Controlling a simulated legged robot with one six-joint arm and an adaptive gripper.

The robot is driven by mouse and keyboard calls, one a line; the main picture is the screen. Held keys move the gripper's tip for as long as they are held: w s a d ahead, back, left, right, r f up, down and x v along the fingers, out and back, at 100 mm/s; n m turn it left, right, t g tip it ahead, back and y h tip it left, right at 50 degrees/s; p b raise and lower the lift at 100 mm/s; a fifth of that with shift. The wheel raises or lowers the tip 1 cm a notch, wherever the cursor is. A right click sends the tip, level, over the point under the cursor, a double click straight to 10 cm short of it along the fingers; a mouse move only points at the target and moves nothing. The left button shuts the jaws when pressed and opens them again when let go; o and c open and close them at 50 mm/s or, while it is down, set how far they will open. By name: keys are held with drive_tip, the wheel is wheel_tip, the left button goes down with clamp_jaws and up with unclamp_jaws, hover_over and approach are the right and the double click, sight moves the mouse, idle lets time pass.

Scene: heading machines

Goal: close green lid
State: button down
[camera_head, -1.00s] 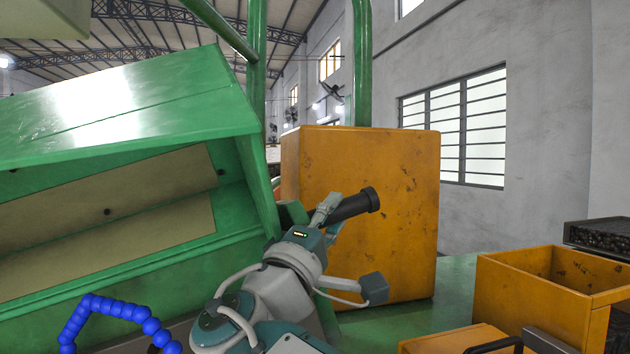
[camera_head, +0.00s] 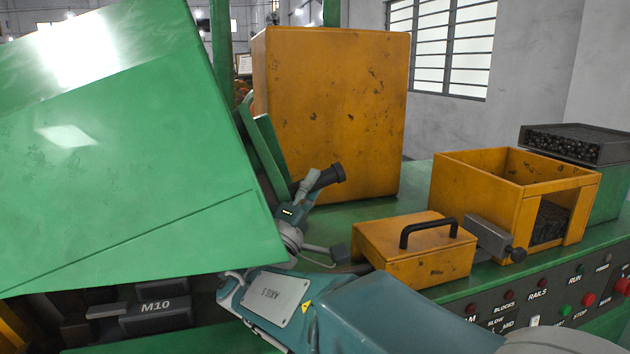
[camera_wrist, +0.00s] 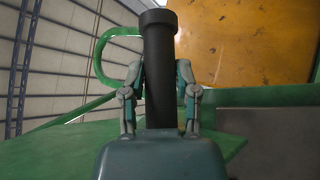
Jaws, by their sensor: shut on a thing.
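The green lid (camera_head: 130,150) is a large hinged metal cover at the left of the head view, tilted down towards me, with its lower edge above a dark opening. My gripper (camera_head: 312,185) is at the lid's right side, in front of the tall orange box. In the wrist view my gripper (camera_wrist: 160,95) is shut on a black cylindrical handle (camera_wrist: 159,70), its fingers on either side of it. The handle's end (camera_head: 330,175) also shows in the head view. How the handle joins the lid is hidden.
A tall orange box (camera_head: 335,110) stands behind my gripper. A small orange box with a black handle (camera_head: 415,250) and an open orange bin (camera_head: 480,170) are to the right. A control panel (camera_head: 540,305) is at the lower right. Parts marked M10 (camera_head: 155,305) show under the lid.

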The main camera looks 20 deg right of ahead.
drive_tip(key=shift+w+f, duration=0.15)
drive_tip(key=shift+f, duration=0.1)
drive_tip(key=shift+a, duration=0.1)
drive_tip(key=shift+c, duration=1.8)
unclamp_jaws()
drive_tip(key=shift+w+a, duration=0.1)
drive_tip(key=shift+a, duration=0.05)
drive_tip(key=shift+a, duration=0.15)
drive_tip(key=shift+a+f, duration=0.1)
drive_tip(key=shift+f, duration=0.05)
drive_tip(key=s+a, duration=0.8)
drive_tip(key=a, duration=0.2)
drive_tip(key=shift+s+f, duration=0.15)
